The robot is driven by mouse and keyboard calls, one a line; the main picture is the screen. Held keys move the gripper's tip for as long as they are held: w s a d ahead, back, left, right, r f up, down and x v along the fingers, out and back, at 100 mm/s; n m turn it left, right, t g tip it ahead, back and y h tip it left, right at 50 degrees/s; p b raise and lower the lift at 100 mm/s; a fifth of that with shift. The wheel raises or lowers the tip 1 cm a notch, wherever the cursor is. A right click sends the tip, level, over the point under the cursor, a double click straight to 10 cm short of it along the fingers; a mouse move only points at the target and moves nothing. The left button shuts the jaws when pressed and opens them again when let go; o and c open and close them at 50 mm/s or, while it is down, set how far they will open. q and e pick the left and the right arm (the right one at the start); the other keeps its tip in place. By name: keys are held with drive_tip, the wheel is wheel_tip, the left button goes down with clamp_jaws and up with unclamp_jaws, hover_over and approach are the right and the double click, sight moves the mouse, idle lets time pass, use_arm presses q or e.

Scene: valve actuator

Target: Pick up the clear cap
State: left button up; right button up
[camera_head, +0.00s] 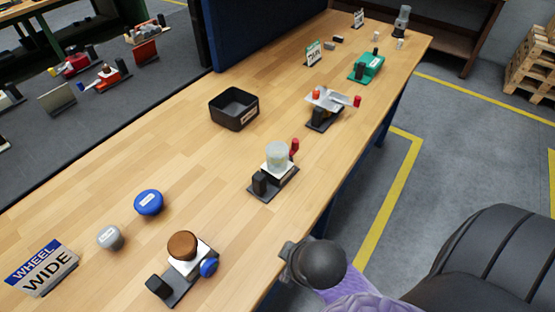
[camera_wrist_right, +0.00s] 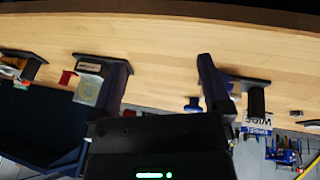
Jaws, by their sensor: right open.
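The clear cap (camera_head: 277,155) is a translucent cylinder standing upright on a white block of a black fixture (camera_head: 262,185) with a red lever, near the table's right edge in the head view. In the right wrist view the cap (camera_wrist_right: 87,90) shows at the left, just outside the left finger and partly hidden by it. My right gripper (camera_wrist_right: 165,62) is open with nothing between its fingers. In the head view my right wrist (camera_head: 318,264) is beyond the table's edge, nearer than the cap and apart from it; its fingers are mostly hidden. My left gripper is not in view.
A fixture with a brown cap (camera_head: 182,245) and blue knob stands nearer. A black bin (camera_head: 234,107) and more fixtures are farther back. The table middle is clear.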

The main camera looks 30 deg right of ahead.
drive_tip(key=w+d+r+n+t+h, duration=0.35)
drive_tip(key=w+d+n, duration=0.25)
drive_tip(key=w+n, duration=0.5)
drive_tip(key=n+t+h, duration=0.2)
drive_tip(key=n+t, duration=0.2)
drive_tip(key=n, duration=1)
approach(278, 153)
drive_tip(key=w+d, duration=0.1)
drive_tip(key=shift+n, duration=0.3)
drive_tip(key=b+x, duration=0.1)
drive_tip(key=x, duration=0.2)
drive_tip(key=b+x, duration=0.2)
drive_tip(key=x, duration=0.2)
drive_tip(key=f+b+x, duration=0.1)
drive_tip(key=x, duration=0.2)
drive_tip(key=shift+w+a, duration=0.15)
drive_tip(key=shift+a, duration=0.05)
drive_tip(key=shift+w+d+y, duration=0.1)
drive_tip(key=shift+w+y, duration=0.05)
drive_tip(key=shift+y, duration=0.1)
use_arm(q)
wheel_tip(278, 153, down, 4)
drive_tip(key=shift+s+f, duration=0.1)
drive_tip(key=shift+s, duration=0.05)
use_arm(e)
drive_tip(key=shift+r, duration=0.1)
drive_tip(key=shift+c, duration=0.3)
